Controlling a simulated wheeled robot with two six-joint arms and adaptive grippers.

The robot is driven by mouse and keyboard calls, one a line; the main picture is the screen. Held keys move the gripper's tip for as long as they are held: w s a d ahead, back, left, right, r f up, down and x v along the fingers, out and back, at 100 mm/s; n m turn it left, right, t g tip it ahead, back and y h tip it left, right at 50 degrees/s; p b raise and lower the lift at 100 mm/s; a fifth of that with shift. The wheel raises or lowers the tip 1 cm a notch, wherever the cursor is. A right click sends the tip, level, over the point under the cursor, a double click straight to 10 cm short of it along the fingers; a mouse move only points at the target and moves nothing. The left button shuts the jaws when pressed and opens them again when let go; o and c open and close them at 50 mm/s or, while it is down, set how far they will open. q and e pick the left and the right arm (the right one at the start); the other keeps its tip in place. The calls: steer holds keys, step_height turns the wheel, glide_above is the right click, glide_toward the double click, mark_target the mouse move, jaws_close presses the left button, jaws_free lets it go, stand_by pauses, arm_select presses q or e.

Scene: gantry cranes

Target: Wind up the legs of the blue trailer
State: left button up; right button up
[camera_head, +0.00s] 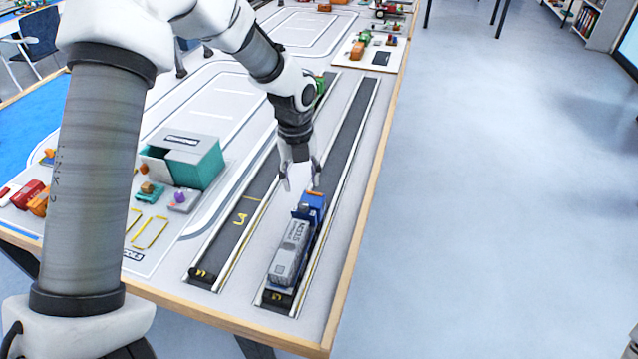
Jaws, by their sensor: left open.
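My left arm comes in from the left and reaches over the table. My left gripper (301,180) points down with its fingers open, just behind the blue end of a toy vehicle in the right-hand lane. This blue end (313,204) looks like a cab or the trailer's front. Whether the fingers touch the vehicle I cannot tell. The trailer's legs are too small or hidden to make out.
The dark lane (352,130) beyond the gripper is clear. A green toy vehicle (320,86) stands further back in the left lane. A teal-and-grey shed (203,165) stands left of the lanes. The table's wooden edge (372,190) runs along the right, with open floor beyond.

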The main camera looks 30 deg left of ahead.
mark_target(304, 204)
arm_select(q)
steer(key=shift+w+f, duration=0.2)
steer(key=shift+w, duration=0.1)
steer(key=f, duration=0.1)
steer(key=s+f, duration=0.1)
steer(key=f, duration=0.1)
steer(key=shift+s+d+f, duration=0.1)
steer(key=shift+s+f, duration=0.1)
steer(key=f, duration=0.3)
steer(key=shift+w+p, duration=0.35)
steer(key=shift+p, duration=0.05)
steer(key=shift+w+f, duration=0.15)
steer(key=shift+f, duration=0.25)
steer(key=shift+r, duration=0.1)
steer(key=shift+s, duration=0.25)
steer(key=shift+c, duration=1.1)
steer(key=shift+w, duration=0.1)
jaws_close()
